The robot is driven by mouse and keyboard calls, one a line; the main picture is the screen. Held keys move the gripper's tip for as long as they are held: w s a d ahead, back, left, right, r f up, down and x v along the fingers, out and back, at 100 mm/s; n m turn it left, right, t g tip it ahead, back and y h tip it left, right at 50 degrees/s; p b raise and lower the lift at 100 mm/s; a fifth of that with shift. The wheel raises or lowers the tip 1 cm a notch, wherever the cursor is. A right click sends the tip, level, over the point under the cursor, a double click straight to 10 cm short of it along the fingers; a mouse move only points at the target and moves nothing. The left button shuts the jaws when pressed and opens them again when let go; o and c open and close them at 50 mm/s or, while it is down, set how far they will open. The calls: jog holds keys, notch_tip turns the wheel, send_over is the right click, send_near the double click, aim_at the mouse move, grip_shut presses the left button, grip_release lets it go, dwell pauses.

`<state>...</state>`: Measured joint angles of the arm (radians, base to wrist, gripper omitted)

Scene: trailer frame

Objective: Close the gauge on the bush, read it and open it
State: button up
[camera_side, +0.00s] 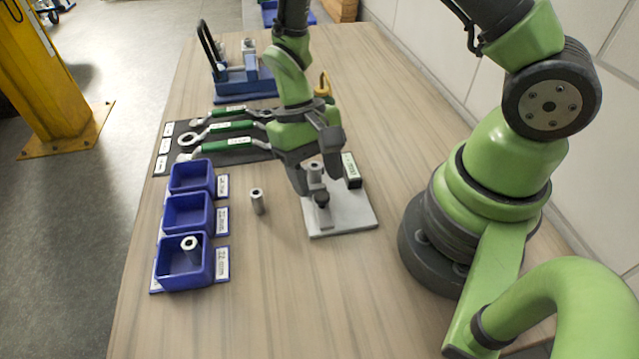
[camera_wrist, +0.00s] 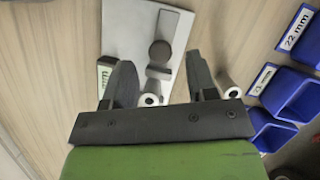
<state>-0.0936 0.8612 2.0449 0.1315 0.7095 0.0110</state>
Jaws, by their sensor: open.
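The gauge is a light grey plate (camera_side: 352,218) with a slide, a dark round knob (camera_side: 322,200) and a small display box (camera_side: 351,171). It also shows in the wrist view, with its plate (camera_wrist: 122,25), knob (camera_wrist: 160,50) and display (camera_wrist: 105,72). I cannot read the display. A grey metal bush (camera_side: 314,172) stands upright at the gauge; its hollow end shows in the wrist view (camera_wrist: 149,99). My gripper (camera_side: 317,168) is open above the plate. In the wrist view its fingers (camera_wrist: 160,80) are on either side of the bush, with gaps; I cannot tell their exact height.
A second bush (camera_side: 257,201) stands on the table left of the plate. Three blue bins (camera_side: 186,214) with labels stand further left; the front one holds a bush (camera_side: 190,246). Green-handled spanners (camera_side: 232,127) lie on a dark mat behind. A blue fixture (camera_side: 240,82) stands beyond.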

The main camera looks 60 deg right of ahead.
jog(key=shift+x, duration=1.2)
jog(key=c, duration=0.8)
jog(key=shift+w+d, duration=0.45)
jog(key=o, duration=0.8)
jog(key=shift+r, duration=0.1)
